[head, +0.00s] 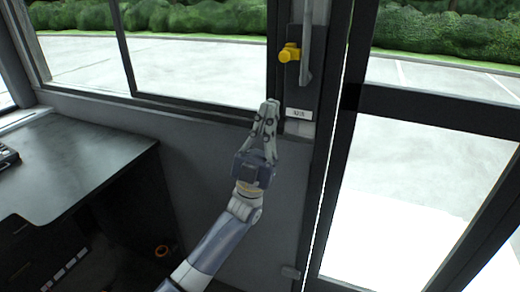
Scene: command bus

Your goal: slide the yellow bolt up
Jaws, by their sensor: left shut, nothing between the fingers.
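The yellow bolt (289,52) sits on a dark vertical plate on the post between the window and the glass door. My left gripper (271,103) is below the bolt and slightly to its left in the picture. Its fingers point up and are shut with nothing between them. The fingertips appear apart from the bolt, with a gap below it. My right gripper is not in view.
A grey vertical handle bar (306,45) runs just right of the bolt. A small white label (299,114) is below it. The glass door (400,190) is at the right. A dark desk (75,165) stands at the left.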

